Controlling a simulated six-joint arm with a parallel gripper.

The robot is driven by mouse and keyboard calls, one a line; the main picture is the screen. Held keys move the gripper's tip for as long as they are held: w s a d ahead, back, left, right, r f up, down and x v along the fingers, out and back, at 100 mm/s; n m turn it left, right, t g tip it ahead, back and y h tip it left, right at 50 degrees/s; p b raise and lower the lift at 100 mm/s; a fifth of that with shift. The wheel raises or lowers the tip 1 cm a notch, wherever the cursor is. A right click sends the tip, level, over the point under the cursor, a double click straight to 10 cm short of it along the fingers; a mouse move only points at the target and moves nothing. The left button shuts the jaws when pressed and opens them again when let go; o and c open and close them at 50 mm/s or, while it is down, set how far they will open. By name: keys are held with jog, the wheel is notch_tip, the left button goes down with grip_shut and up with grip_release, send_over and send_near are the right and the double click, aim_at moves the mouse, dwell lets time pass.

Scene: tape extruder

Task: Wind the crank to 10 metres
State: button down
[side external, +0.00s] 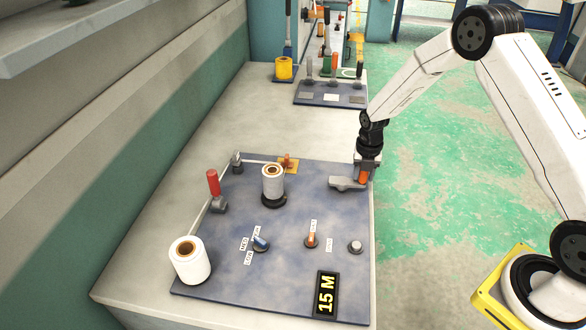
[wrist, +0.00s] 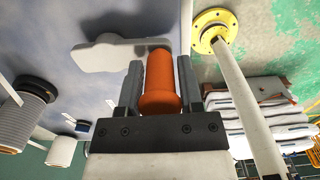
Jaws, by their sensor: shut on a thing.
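The crank has a grey arm (side external: 346,183) and an orange handle (side external: 364,175) at the right edge of the blue panel (side external: 290,270). My gripper (side external: 367,168) is shut on the orange handle from above. In the wrist view the orange handle (wrist: 159,85) stands between both fingers, and the grey crank arm (wrist: 115,54) reaches left from its far end. The yellow-lettered display (side external: 326,294) on the panel's front part reads 15 M. A white tape roll (side external: 190,262) stands at the panel's left front, and another roll (side external: 273,182) sits on a black base near the middle.
A red-handled lever (side external: 213,186) stands at the panel's left. A blue knob (side external: 261,243), an orange knob (side external: 312,238) and a grey button (side external: 355,247) lie in front of the crank. Another panel with several levers (side external: 331,92) stands farther back. The bench between the panels is clear.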

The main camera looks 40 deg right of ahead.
jog(key=shift+w, duration=0.1)
dwell(0.4)
jog(key=shift+w+d, duration=0.55)
jog(key=shift+w, duration=0.2)
jog(key=shift+w, duration=0.1)
jog(key=shift+w+d+r, duration=0.1)
jog(key=shift+w+d, duration=0.1)
jog(key=shift+w, duration=0.65)
